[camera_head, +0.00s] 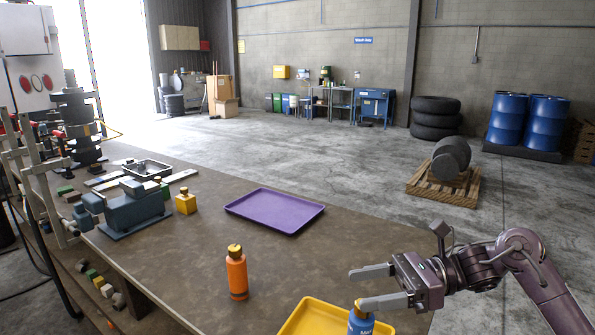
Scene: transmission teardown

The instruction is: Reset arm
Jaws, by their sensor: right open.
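My right gripper (357,288) reaches in from the right at the front of the workbench, its two fingers spread apart. A blue bottle (360,322) stands just below the near finger, which covers part of its top; I cannot tell whether they touch. An orange bottle (237,278) stands upright on the bench, left of the gripper. A purple tray (275,210) lies empty near the bench's far edge. My left gripper is not in view.
The brown workbench (185,255) also bears a blue-grey vise (135,208), a small yellow block-like item (186,202) and a grey metal tray (148,170) at left. The bench between the orange bottle and purple tray is clear. A pallet (445,188) stands on the floor beyond.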

